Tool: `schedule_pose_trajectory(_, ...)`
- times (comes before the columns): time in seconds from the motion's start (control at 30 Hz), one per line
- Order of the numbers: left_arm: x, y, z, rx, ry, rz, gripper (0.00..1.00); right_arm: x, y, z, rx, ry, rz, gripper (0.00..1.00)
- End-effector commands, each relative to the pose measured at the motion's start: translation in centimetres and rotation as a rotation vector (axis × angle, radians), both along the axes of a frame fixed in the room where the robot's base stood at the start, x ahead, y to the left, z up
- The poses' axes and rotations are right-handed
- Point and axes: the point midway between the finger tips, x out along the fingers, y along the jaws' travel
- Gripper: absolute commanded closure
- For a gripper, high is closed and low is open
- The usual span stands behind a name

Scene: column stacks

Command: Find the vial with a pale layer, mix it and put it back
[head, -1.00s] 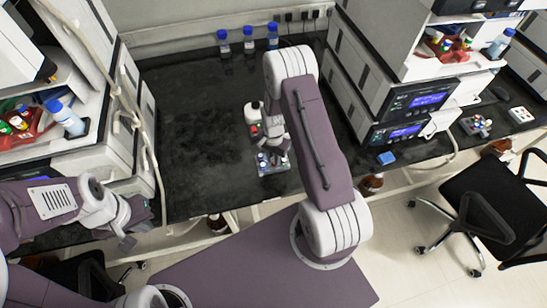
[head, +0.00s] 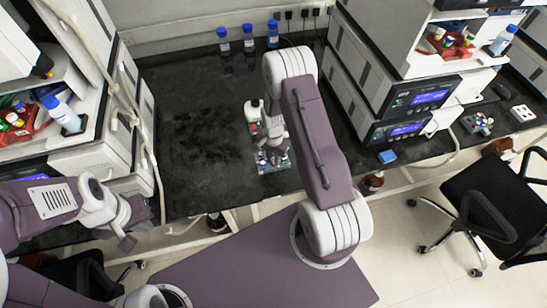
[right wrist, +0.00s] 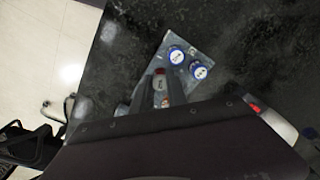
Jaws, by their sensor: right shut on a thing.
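A small grey rack (head: 284,167) stands near the front edge of the black bench, partly hidden by my right gripper. In the right wrist view the rack (right wrist: 186,42) holds two vials with blue-and-white caps (right wrist: 177,56) (right wrist: 198,70). My right gripper (right wrist: 161,85) is over the rack, shut on a vial with a pale, red-edged cap (right wrist: 160,82). The held vial's liquid is hidden, and no pale layer shows. A small white device with a red part (head: 252,112) stands just behind the rack. My left gripper (head: 130,232) is away at the bench's front left; its jaw opening is unclear.
Several blue-capped bottles (head: 248,40) stand along the back wall. Another stack (head: 100,120) stands at left. The bench left of the rack (head: 195,130) is clear.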

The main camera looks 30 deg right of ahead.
Motion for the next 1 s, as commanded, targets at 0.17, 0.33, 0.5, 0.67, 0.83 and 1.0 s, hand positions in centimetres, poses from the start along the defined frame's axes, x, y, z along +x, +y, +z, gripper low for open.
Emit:
schedule_pose_trajectory(0.17,0.0,0.0,-0.4,0.0,0.0,0.0,1.0,0.01,-0.01,-0.52,0.0,0.0,0.0,1.0)
schedule_pose_trajectory(0.33,0.01,0.0,-0.34,0.0,0.0,0.0,1.0,0.0,0.0,-0.46,0.0,0.0,0.0,1.0)
schedule_pose_trajectory(0.5,0.0,0.0,-0.34,0.0,0.0,0.0,1.0,0.0,0.0,-0.46,0.0,0.0,0.0,0.56)
schedule_pose_trajectory(0.67,0.0,0.0,-0.34,0.0,0.0,0.0,1.0,0.0,0.0,-0.46,0.0,0.0,0.0,0.56)
schedule_pose_trajectory(0.83,0.01,0.0,-0.34,0.0,0.0,0.0,1.0,-0.01,-0.01,-0.46,0.0,0.0,0.0,0.42)
schedule_pose_trajectory(1.0,0.01,0.0,-0.34,0.0,0.0,0.0,1.0,-0.01,-0.01,-0.46,0.0,0.0,0.0,0.42)
